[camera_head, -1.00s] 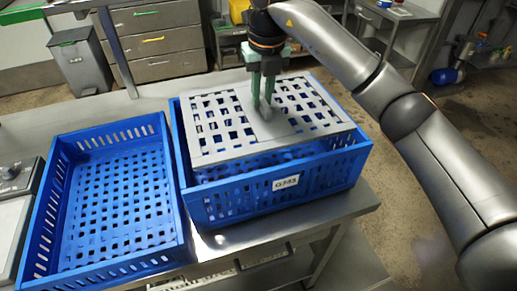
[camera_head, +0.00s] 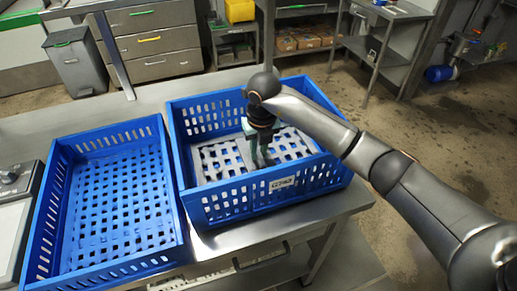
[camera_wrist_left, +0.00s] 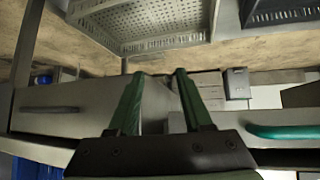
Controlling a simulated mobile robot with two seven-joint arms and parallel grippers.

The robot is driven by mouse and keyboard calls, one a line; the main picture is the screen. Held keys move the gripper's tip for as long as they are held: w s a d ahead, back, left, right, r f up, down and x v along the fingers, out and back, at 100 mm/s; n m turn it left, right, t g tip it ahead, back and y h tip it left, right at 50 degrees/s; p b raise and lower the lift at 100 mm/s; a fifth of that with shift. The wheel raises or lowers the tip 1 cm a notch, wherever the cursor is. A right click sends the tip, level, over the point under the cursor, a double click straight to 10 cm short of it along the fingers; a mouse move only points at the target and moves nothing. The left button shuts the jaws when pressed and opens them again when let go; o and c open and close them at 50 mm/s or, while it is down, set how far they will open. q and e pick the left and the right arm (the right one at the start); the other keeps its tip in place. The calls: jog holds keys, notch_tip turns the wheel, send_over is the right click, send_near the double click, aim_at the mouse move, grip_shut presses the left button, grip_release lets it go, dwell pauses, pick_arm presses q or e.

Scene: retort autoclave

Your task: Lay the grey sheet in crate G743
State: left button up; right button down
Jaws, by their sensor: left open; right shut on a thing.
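The blue crate G743 (camera_head: 225,205) stands on the steel table in the head view, with its label on the front wall. The grey perforated sheet (camera_head: 222,158) lies low inside the crate, below the rim, and looks about level. My right gripper (camera_head: 262,163) reaches down into the crate, shut on the sheet near its middle. The wrist and arm hide part of the sheet's far side, so I cannot tell whether it touches the crate floor. My left gripper (camera_wrist_left: 155,75) shows only in the left wrist view, open and empty, away from the crate.
A second blue crate (camera_head: 60,215), empty, stands close to the left of G743. A scale-like device (camera_head: 12,205) sits at the table's left edge. Steel drawers (camera_head: 155,45) and a grey bin (camera_head: 77,65) stand behind. A narrow table strip is bare in front.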

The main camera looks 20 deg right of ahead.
aim_at(261, 158)
jog(key=shift+f, duration=0.15)
jog(key=c, duration=0.8)
grip_release()
notch_tip(261, 158, up, 12)
jog(key=s, duration=0.1)
jog(key=shift+s+b, duration=0.35)
jog(key=shift+s, duration=0.05)
